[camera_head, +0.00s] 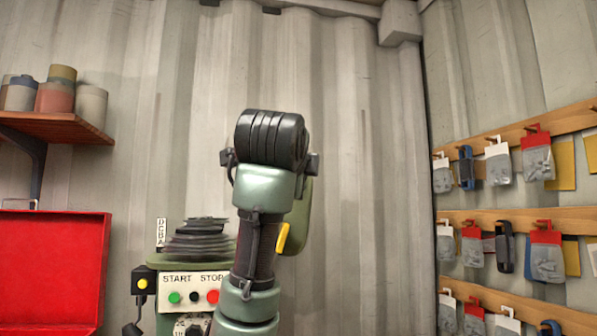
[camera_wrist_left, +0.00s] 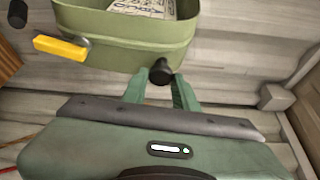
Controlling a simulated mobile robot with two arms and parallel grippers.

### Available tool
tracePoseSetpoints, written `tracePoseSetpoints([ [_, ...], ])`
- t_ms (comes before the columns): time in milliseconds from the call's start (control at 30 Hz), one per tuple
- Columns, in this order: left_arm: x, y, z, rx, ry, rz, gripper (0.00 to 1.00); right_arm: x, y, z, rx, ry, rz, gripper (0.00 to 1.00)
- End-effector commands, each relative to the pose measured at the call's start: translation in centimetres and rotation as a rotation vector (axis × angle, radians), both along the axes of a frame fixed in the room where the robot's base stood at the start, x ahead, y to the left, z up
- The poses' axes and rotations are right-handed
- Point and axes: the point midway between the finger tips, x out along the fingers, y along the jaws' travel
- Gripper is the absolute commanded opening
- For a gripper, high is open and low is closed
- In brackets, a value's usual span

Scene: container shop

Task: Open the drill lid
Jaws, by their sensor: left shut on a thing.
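The drill shows in the head view behind my left arm, with a white START/STOP panel (camera_head: 192,290) and an exposed stack of dark stepped pulleys (camera_head: 200,240). The green drill lid (camera_head: 297,215) stands raised to the right of the pulleys, mostly hidden by my arm. Its yellow handle (camera_head: 283,237) shows beside the arm. In the left wrist view the lid (camera_wrist_left: 125,35) shows its hollow inside with a printed label (camera_wrist_left: 143,7). My left gripper (camera_wrist_left: 165,82) is shut on the black knob (camera_wrist_left: 160,70) on the lid's rim. My right gripper is out of view.
A red metal box or panel (camera_head: 50,265) is at the lower left, below a wooden shelf (camera_head: 55,125) with several cans. Wooden racks (camera_head: 520,220) with hanging packets line the right wall. The corrugated wall behind (camera_head: 370,200) is bare.

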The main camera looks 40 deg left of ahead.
Motion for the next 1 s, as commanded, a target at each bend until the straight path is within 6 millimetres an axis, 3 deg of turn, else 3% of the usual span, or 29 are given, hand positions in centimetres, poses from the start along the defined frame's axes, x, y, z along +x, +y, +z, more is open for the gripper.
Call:
tracePoseSetpoints([
  [367, -0.1, 0.2, 0.3, 0.003, -0.007, 0.006, 0.0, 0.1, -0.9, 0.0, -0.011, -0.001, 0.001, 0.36],
  [400, -0.1, 0.2, 0.3, 0.003, -0.007, 0.006, 0.4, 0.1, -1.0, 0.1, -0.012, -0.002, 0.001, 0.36],
  [433, -0.1, 0.2, 0.3, 0.003, -0.007, 0.006, 0.48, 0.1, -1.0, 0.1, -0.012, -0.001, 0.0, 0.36],
  [767, -0.1, 0.0, 0.0, 0.001, -0.002, 0.003, 0.49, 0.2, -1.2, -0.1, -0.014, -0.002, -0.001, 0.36],
  [1000, -2.8, -1.3, -0.2, 0.003, -0.007, 0.002, 0.49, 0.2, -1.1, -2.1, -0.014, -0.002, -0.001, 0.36],
])
